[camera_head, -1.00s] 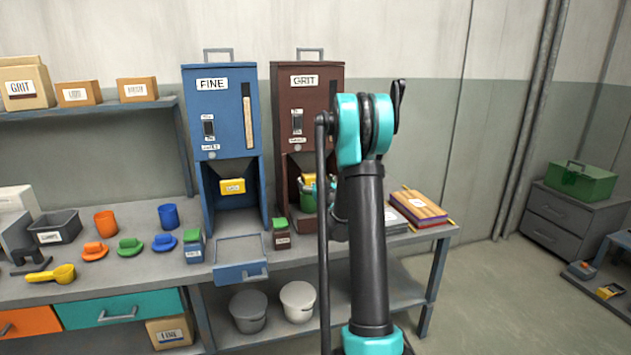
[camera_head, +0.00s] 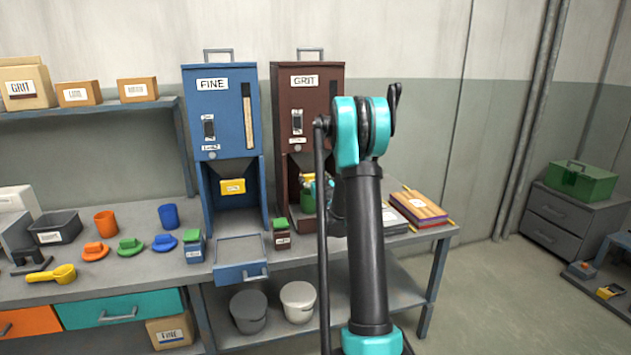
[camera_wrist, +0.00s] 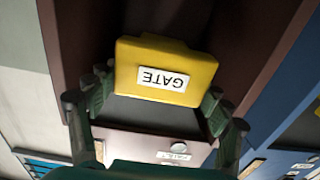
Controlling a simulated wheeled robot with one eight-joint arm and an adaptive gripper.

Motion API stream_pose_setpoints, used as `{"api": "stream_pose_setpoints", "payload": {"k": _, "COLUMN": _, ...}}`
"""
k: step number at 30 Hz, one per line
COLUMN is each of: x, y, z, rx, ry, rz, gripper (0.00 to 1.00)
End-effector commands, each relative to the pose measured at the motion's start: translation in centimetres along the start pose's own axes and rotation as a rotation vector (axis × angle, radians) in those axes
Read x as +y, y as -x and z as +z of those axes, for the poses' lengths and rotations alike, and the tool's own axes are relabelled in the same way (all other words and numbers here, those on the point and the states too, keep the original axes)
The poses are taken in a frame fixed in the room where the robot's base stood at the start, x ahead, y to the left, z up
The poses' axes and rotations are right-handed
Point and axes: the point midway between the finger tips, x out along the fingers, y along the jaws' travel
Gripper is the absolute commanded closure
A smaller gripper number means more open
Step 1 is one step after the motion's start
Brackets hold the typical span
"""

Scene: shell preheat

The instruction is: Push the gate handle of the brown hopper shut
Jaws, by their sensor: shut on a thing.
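The brown hopper (camera_head: 286,100), labelled GRIT, stands on the bench right of the blue one. Its yellow gate handle (camera_wrist: 166,72), with a white GATE label, fills the upper middle of the wrist view. My gripper (camera_wrist: 158,96) has its green fingers on both sides of the handle and is shut on it. In the head view my gripper (camera_head: 308,188) is inside the brown hopper's lower opening, partly behind my arm. There the handle is mostly hidden, and I cannot tell how far the gate is in.
The blue hopper (camera_head: 219,110), labelled FINE, stands close on the left with its own yellow handle (camera_head: 232,186). A small green-lidded container (camera_head: 282,235) stands in front of the brown hopper. Books (camera_head: 418,208) lie to its right.

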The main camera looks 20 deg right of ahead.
Motion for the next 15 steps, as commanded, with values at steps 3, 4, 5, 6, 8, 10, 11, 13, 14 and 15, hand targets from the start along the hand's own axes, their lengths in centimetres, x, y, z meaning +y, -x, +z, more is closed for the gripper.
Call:
{"api": "stream_pose_setpoints", "payload": {"k": 3, "x": -0.1, "y": -2.1, "z": 0.0, "rx": 0.000, "ry": 0.000, "rz": -0.001, "gripper": 0.74}}
{"api": "stream_pose_setpoints", "payload": {"k": 4, "x": -0.1, "y": -2.4, "z": 0.0, "rx": 0.000, "ry": 0.000, "rz": -0.001, "gripper": 0.73}}
{"api": "stream_pose_setpoints", "payload": {"k": 5, "x": -0.1, "y": -2.6, "z": 0.0, "rx": 0.000, "ry": 0.000, "rz": -0.001, "gripper": 0.73}}
{"api": "stream_pose_setpoints", "payload": {"k": 6, "x": -0.1, "y": -2.6, "z": 0.0, "rx": 0.000, "ry": 0.000, "rz": -0.001, "gripper": 0.73}}
{"api": "stream_pose_setpoints", "payload": {"k": 8, "x": 0.0, "y": -2.6, "z": 0.0, "rx": 0.000, "ry": 0.000, "rz": -0.001, "gripper": 0.73}}
{"api": "stream_pose_setpoints", "payload": {"k": 10, "x": 0.0, "y": -2.6, "z": 0.0, "rx": 0.000, "ry": 0.000, "rz": 0.000, "gripper": 0.73}}
{"api": "stream_pose_setpoints", "payload": {"k": 11, "x": 0.0, "y": -2.6, "z": 0.0, "rx": 0.000, "ry": 0.000, "rz": 0.000, "gripper": 0.73}}
{"api": "stream_pose_setpoints", "payload": {"k": 13, "x": 0.0, "y": -2.6, "z": 0.0, "rx": 0.000, "ry": 0.000, "rz": 0.000, "gripper": 0.19}}
{"api": "stream_pose_setpoints", "payload": {"k": 14, "x": 0.0, "y": -2.6, "z": 0.0, "rx": 0.000, "ry": 0.000, "rz": 0.000, "gripper": 0.16}}
{"api": "stream_pose_setpoints", "payload": {"k": 15, "x": 0.0, "y": -2.6, "z": 0.0, "rx": 0.000, "ry": 0.000, "rz": 0.000, "gripper": 0.11}}
